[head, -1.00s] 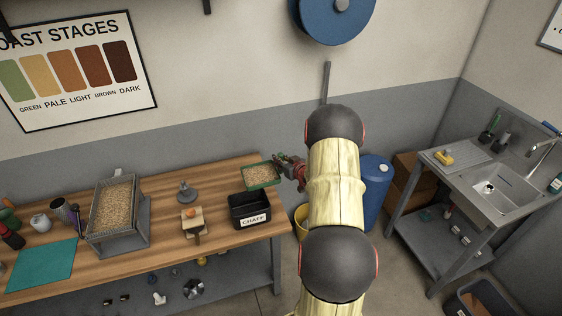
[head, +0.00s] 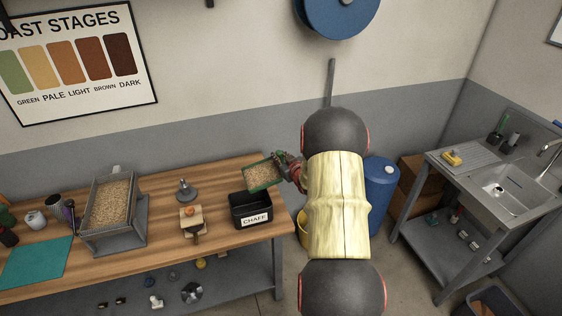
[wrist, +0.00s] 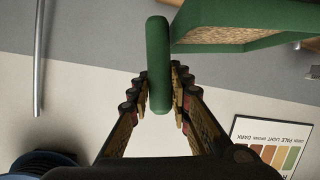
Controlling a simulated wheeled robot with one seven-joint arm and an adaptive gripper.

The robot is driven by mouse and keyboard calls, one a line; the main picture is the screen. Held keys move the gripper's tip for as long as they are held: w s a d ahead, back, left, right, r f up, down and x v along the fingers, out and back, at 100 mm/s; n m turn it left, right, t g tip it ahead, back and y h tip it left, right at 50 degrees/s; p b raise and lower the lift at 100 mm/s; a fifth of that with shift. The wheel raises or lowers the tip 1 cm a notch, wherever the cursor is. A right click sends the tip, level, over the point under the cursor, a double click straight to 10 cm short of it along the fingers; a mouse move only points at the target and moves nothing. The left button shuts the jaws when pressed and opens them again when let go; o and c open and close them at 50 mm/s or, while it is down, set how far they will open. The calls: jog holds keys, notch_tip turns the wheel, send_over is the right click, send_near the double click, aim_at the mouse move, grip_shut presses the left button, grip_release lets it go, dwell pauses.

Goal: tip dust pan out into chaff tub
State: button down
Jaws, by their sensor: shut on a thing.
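The dust pan (head: 263,174) is green with tan chaff in it. It is held at the right end of the bench, above and just behind the chaff tub, and looks tilted. My gripper (head: 292,174) is shut on its handle. In the wrist view my gripper (wrist: 158,85) has its fingers on both sides of the green handle (wrist: 158,50), and part of the pan (wrist: 245,22) shows at the upper right. The black chaff tub (head: 236,211), labelled CHAFF, stands on the bench. Its inside is dark and I cannot tell what it holds.
A tray of beans or chaff (head: 108,203) stands on the wooden bench (head: 165,243), with a small wooden block tool (head: 192,218) and a grey weight-like object (head: 185,190) between it and the tub.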

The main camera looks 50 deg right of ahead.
jog(key=shift+w+a+r+n+h+b, duration=0.1)
jog(key=shift+a+n+h+b, duration=0.25)
jog(key=shift+b, duration=1.1)
jog(key=shift+w+a+r+n+h+b, duration=0.15)
jog(key=shift+a+n+b, duration=0.3)
jog(key=shift+b, duration=0.95)
jog(key=w+a+r+n+t+h+b, duration=0.1)
jog(key=a+r+n+t+h+b, duration=0.2)
jog(key=a+n+b, duration=1.05)
jog(key=w+a+f+n+t+b, duration=0.1)
jog(key=a+f+n+t+b, duration=0.1)
jog(key=a, duration=0.4)
jog(key=w+a+f+n+t+y+b, duration=0.1)
jog(key=a+f+n+t+b, duration=0.1)
jog(key=a, duration=0.4)
jog(key=shift+w+n+t+y+b, duration=0.3)
jog(key=shift+n+t+b, duration=0.25)
jog(key=shift+n, duration=0.2)
dwell(0.7)
jog(key=shift+f, duration=0.15)
dwell(1.0)
